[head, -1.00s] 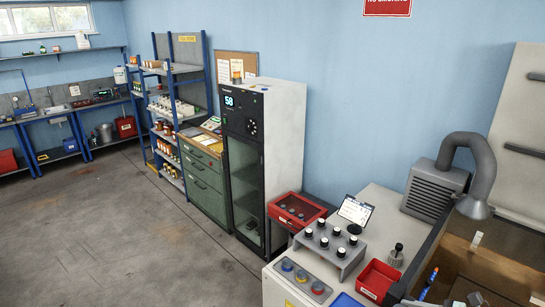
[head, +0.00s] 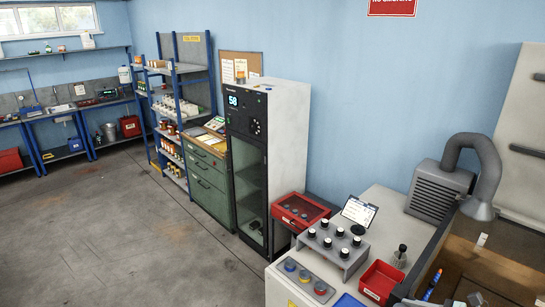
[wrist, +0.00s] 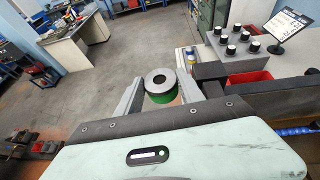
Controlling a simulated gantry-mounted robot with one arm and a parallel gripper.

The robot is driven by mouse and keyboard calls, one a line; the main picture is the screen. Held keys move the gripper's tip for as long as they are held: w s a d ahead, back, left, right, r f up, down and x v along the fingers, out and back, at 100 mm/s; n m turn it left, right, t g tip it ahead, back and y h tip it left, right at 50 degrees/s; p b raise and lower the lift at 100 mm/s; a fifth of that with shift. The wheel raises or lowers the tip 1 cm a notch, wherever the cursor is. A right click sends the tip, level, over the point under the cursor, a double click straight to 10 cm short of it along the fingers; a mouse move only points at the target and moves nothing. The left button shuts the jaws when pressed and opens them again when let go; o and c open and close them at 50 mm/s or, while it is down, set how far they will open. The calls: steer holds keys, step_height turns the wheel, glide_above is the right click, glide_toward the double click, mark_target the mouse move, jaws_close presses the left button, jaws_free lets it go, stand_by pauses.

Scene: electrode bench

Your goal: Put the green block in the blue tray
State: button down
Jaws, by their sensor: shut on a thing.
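The green block (wrist: 160,98) shows in the wrist view between the two fingers of my gripper (wrist: 159,88), which is shut on it. The head view shows neither the gripper nor the block. A blue thing that looks like the blue tray (head: 348,300) is cut off by the bottom edge of the head view, left of a red bin. Its inside is out of view.
Open floor (head: 120,240) lies left.

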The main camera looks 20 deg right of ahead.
steer(key=shift+w, duration=0.15)
steer(key=shift+w+a+f, duration=0.35)
steer(key=shift+f, duration=0.05)
steer(key=shift+w+a, duration=0.1)
